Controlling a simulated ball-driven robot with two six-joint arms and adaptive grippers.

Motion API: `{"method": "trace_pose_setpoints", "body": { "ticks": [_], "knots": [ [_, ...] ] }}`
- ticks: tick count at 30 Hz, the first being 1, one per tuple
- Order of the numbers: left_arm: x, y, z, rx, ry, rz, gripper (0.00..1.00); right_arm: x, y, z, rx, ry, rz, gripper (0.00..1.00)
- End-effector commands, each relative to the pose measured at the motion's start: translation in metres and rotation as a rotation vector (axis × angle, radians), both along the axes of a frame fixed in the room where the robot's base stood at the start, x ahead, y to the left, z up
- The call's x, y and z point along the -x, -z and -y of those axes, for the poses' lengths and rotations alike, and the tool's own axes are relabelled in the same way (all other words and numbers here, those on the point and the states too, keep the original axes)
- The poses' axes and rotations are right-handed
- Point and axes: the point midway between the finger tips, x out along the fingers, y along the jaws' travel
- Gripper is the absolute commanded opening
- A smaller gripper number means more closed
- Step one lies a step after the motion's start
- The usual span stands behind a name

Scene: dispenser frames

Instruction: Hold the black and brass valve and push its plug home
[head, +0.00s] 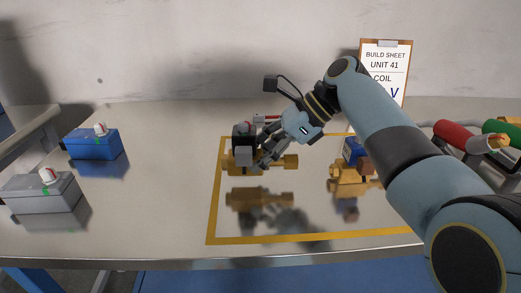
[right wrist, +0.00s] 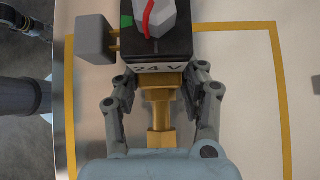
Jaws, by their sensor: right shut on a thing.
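The black and brass valve (head: 233,158) stands on the table inside the yellow outline, at the left part of it. In the right wrist view its black coil (right wrist: 165,52) bears the mark "24 V", above a brass stem (right wrist: 159,105). My right gripper (head: 264,160) is shut on the valve; in the right wrist view its fingers (right wrist: 163,80) lie on both sides of the brass below the coil. The grey plug (right wrist: 95,40) is at the coil's left side there, with brass pins bare in a gap between them.
A blue and brass valve (head: 352,150) stands to the right, partly behind my right arm. A blue box (head: 92,145) and a grey box (head: 40,195) are at the left. A build sheet (head: 384,62) stands behind. The table between boxes and outline is clear.

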Motion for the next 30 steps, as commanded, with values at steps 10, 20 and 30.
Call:
{"method": "trace_pose_setpoints", "body": {
  "ticks": [10, 20, 30],
  "knots": [
    [0.001, 0.004, 0.0, 0.0, 0.0, -0.001, 0.4, 0.0, 0.014, 0.0, -0.002, 0.0, 0.001, 0.0],
    [0.001, 0.008, 0.0, 0.0, 0.0, -0.002, 0.4, -0.001, 0.027, 0.0, -0.002, 0.0, 0.001, 0.0],
    [0.001, 0.009, 0.0, 0.0, 0.0, -0.002, 0.4, -0.001, 0.03, 0.0, -0.002, 0.0, 0.003, 0.0]
  ]
}}
